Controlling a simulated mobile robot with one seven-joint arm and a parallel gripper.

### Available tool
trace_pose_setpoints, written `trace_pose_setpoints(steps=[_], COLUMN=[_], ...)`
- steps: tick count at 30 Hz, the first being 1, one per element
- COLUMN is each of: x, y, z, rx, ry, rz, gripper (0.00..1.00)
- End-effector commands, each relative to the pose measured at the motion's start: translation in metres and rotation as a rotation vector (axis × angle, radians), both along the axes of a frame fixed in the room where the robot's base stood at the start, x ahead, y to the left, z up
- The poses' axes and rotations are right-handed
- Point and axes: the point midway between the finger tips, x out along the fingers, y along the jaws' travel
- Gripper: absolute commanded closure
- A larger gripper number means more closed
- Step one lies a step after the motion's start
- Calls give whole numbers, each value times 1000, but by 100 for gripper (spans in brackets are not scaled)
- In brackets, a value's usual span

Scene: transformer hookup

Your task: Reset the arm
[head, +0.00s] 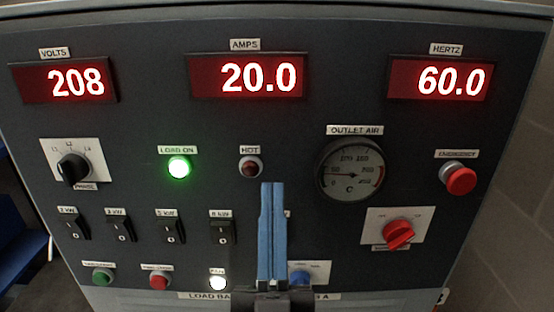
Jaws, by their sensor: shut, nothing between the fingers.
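My gripper (272,190) is in front of the lower middle of the dark control panel (340,85). Its two blue fingers point up and are shut together with nothing between them. The fingertips end just below and right of the dark red HOT lamp (250,167). The fingers hide a strip of panel right of the 6 kW rocker switch (222,232). I cannot tell whether the fingers touch the panel. The rest of my arm is mostly below the picture.
Red displays read volts 208 (75,82), amps 20.0 (258,78) and hertz 60.0 (450,80). The green LOAD ON lamp (179,168) is lit. A red emergency button (460,181) and red rotary knob (398,234) stick out at right. A black phase knob (73,168) is at left.

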Motion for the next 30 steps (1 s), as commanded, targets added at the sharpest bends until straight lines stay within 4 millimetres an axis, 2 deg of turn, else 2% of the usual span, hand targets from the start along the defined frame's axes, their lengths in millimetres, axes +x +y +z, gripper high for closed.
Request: trace_pose_setpoints(steps=[1,3,6,9,12,17,18,26,30], x=[3,5,-1,-14,-30,-58,-53,-51,-51], y=[0,-1,-1,-2,-4,-5,-5,-5,-5], z=[37,76,127,167,198,239,253,318,362], rx=[0,-1,-3,-4,-5,-4,-4,-5,-5], ry=[-17,-14,-8,-1,5,15,26,29,30], rz=[0,0,-2,-4,-8,-13,-11,-11,-9], gripper=[100,100,100,100,100,100,100,100,100])
